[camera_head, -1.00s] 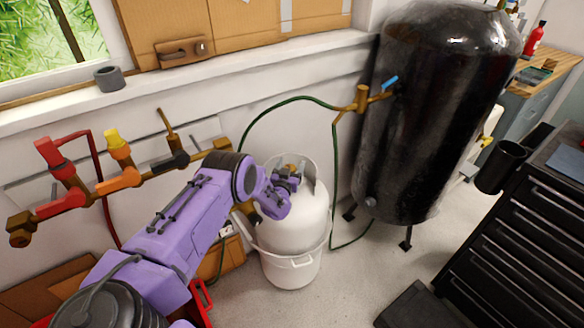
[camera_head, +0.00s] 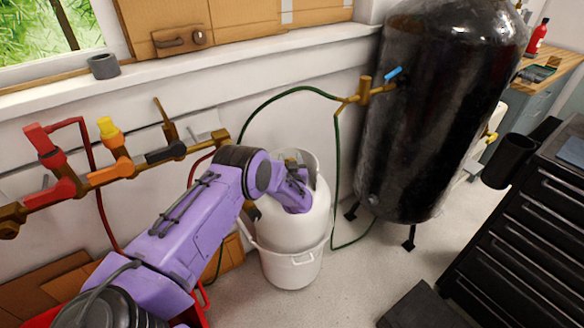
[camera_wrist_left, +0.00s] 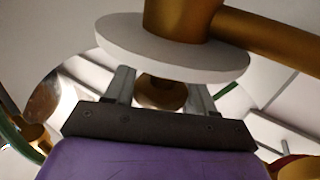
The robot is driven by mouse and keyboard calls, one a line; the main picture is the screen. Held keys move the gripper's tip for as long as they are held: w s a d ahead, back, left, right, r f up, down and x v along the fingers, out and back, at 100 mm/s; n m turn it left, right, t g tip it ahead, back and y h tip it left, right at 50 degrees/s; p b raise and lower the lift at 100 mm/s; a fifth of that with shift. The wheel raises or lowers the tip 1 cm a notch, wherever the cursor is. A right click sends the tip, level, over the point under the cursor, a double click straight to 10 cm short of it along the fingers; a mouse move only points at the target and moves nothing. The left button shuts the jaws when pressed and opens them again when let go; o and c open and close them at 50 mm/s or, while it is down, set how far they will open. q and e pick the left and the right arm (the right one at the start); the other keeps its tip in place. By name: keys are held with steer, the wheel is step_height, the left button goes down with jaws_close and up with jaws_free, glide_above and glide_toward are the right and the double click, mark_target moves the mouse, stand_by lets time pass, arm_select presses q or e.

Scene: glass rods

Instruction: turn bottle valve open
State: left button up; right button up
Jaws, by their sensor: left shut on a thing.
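The white gas bottle (camera_head: 292,228) stands upright in a white bucket-like holder (camera_head: 291,268) below the wall pipes. My left gripper (camera_head: 293,168) is at the bottle's top, inside its collar, and largely hides the brass valve. In the left wrist view, my left gripper's two fingers (camera_wrist_left: 160,90) reach up on either side of a brass part (camera_wrist_left: 161,93). A white disc (camera_wrist_left: 170,48) covers the fingertips, with a thick brass body (camera_wrist_left: 182,18) beyond it. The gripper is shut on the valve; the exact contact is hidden. My right gripper is not in view.
A large black tank (camera_head: 430,110) stands right of the bottle. A green hose (camera_head: 262,104) loops behind the bottle. Coloured pipe valves (camera_head: 109,170) line the left wall. A black drawer cabinet (camera_head: 535,235) is at the right. Floor (camera_head: 345,285) before the tank is clear.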

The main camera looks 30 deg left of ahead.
arm_select(q)
steer(key=shift+a, duration=0.1)
steer(key=o, duration=1)
steer(key=shift+s, duration=0.1)
steer(key=shift+c, duration=0.2)
steer(key=v, duration=1)
steer(key=shift+d, duration=0.3)
